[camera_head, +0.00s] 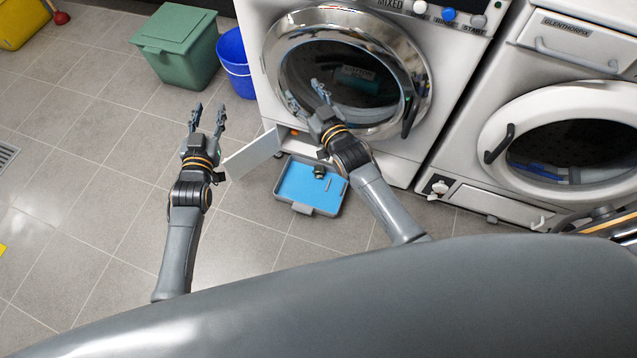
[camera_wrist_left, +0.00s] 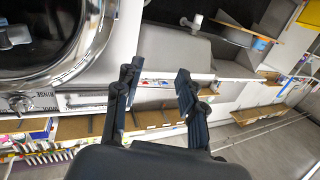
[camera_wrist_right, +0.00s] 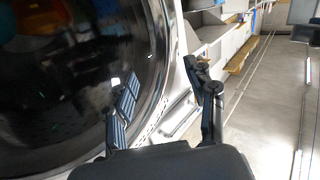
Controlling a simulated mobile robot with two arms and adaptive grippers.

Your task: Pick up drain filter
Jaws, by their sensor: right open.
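A small dark piece that looks like the drain filter (camera_head: 319,172) lies in a shallow tray (camera_head: 301,207) with a blue inside, on the floor before the middle washing machine (camera_head: 400,150). My right gripper (camera_head: 306,95) is open and empty before that machine's round door, above and beyond the tray. Its spread fingers also show in the right wrist view (camera_wrist_right: 163,78), beside the dark glass. My left gripper (camera_head: 208,112) is open and empty over the floor, left of the machine. Its fingers stand apart in the left wrist view (camera_wrist_left: 160,75). Neither touches the dark piece.
A flap (camera_head: 252,155) stands open at the machine's lower left, beside the tray; something orange (camera_head: 295,132) shows in the opening. A green bin (camera_head: 176,50) and a blue bucket (camera_head: 234,62) stand at the back. A second machine (camera_head: 567,140) is at right.

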